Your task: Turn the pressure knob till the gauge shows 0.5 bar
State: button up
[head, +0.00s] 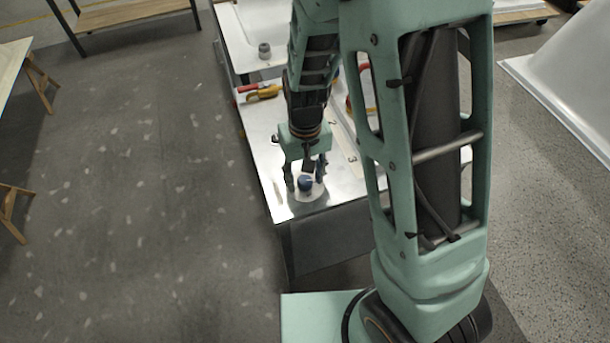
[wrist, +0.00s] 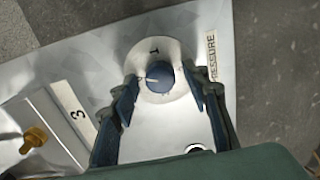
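The pressure knob (wrist: 160,77) is a round blue knob with a white pointer line, on a pale round dial plate (wrist: 173,46) marked "1". A "PRESSURE" label (wrist: 212,57) sits beside it. In the head view the knob (head: 305,184) is near the bench's front end. My gripper (wrist: 159,80) is open, with its two dark blue fingers on either side of the knob. Gaps show between fingers and knob. In the head view my gripper (head: 306,176) points down over the knob. No gauge reading can be made out; a small white-rimmed round part (wrist: 195,148) is partly covered by my gripper.
A brass fitting (wrist: 34,138) and a "3" label (wrist: 78,115) lie left of the knob in the wrist view. Red and yellow tools (head: 262,92) lie farther back on the metal bench (head: 262,135). Open floor (head: 150,180) lies left.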

aim_at(305, 180)
jog(key=c, duration=1.1)
jog(key=shift+m, duration=0.9)
jog(key=shift+c, duration=0.2)
jog(key=o, duration=1.2)
jog(key=shift+c, duration=0.2)
notch_tip(305, 180, up, 12)
